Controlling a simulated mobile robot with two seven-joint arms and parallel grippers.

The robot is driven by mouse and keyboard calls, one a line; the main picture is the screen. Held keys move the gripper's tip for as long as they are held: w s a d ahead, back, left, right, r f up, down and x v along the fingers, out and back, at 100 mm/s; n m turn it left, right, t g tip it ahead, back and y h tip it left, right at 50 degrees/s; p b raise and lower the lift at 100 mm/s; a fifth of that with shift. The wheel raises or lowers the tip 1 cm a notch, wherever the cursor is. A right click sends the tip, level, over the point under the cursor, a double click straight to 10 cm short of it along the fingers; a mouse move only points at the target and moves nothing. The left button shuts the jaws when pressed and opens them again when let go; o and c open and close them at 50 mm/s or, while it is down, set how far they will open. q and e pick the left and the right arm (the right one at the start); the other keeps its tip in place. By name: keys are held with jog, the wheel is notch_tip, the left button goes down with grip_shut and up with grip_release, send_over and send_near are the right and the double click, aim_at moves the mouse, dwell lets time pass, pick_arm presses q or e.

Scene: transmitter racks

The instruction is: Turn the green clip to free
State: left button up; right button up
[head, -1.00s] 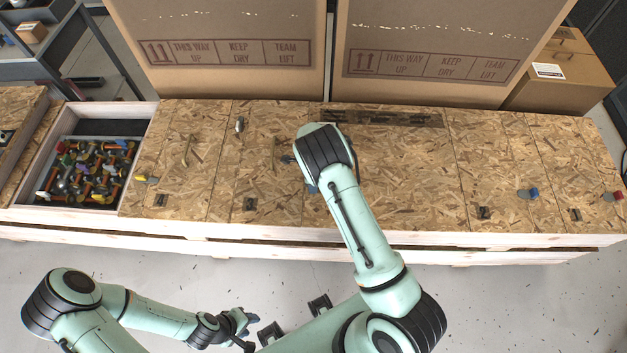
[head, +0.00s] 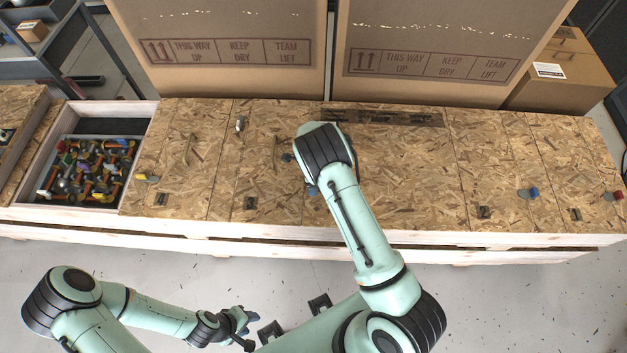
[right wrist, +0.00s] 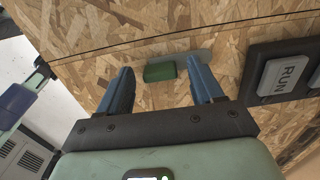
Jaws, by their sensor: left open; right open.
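The green clip (right wrist: 160,72) shows in the right wrist view as a small green block on the chipboard panel. A flat grey piece (right wrist: 195,57) extends to its right. My right gripper (right wrist: 160,88) is open, with one blue finger on each side below the clip. The clip appears in line with the gap between the fingers; I cannot tell whether they touch it. In the head view my right arm hides the clip and most of that gripper. My left gripper (head: 245,322) is open and empty over the floor, in front of the crate.
A dark box with a grey RUN plate (right wrist: 283,75) is right of the right gripper. The long chipboard-topped crate (head: 420,190) has small latches along it. An open bin (head: 130,152) of mixed parts is at the left. Large cartons (head: 440,40) stand behind.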

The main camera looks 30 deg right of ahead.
pick_arm(q)
jog(key=shift+w+r+p, duration=0.5)
jog(key=shift+r, duration=0.15)
pick_arm(e)
notch_tip(320, 180, up, 13)
pick_arm(q)
jog(key=shift+s, duration=0.15)
pick_arm(e)
jog(key=shift+s, duration=0.1)
